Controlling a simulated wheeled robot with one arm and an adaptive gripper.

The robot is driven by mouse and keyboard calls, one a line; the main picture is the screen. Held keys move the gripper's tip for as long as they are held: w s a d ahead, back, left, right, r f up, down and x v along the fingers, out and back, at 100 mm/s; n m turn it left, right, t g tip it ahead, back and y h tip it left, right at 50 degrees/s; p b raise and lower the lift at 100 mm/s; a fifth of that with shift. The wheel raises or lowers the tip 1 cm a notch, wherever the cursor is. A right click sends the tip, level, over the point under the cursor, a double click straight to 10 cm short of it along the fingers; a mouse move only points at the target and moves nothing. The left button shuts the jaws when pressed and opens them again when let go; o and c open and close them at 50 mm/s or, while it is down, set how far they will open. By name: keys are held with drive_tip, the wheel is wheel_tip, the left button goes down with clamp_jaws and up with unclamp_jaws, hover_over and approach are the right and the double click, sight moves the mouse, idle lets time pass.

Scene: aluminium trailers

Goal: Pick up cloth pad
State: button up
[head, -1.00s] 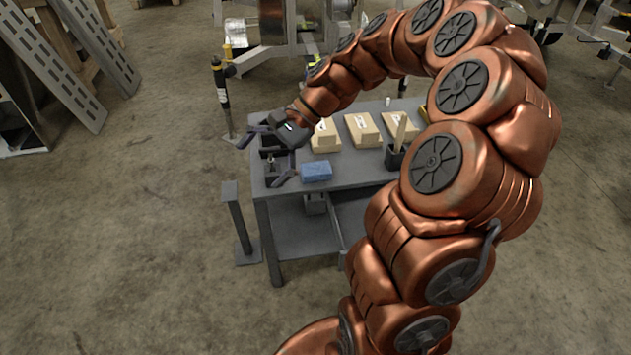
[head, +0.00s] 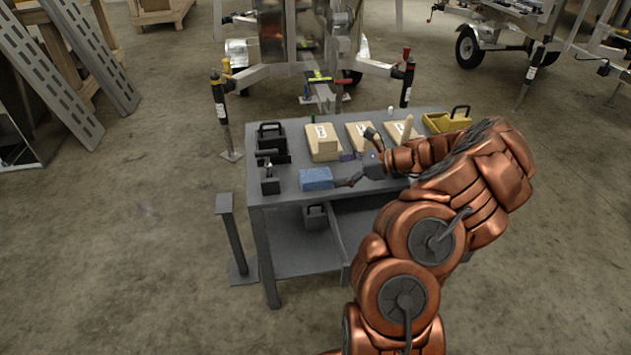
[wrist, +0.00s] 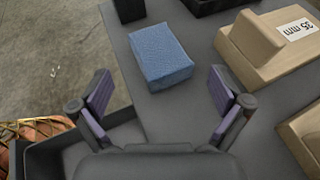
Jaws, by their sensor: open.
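The cloth pad is a blue block-shaped pad (head: 316,179) lying on the grey table near its front left edge. In the wrist view the pad (wrist: 160,56) lies ahead of my gripper (wrist: 160,98), roughly centred between the spread fingers and beyond their tips. My gripper is open and empty. In the head view my gripper (head: 356,160) is just right of the pad, low over the table. One finger appears close to the pad's right side; I cannot tell if it touches.
Wooden blocks with labels (head: 323,141) stand behind the pad. Black holders (head: 271,141) are at the table's left end. A yellow bin (head: 447,121) is at the back right. The grey table (head: 290,202) has a bare strip in front of the pad.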

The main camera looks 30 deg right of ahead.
sight(317, 174)
drive_tip(key=shift+b+x, duration=0.6)
drive_tip(key=shift+x, duration=2.55)
drive_tip(key=c, duration=1.2)
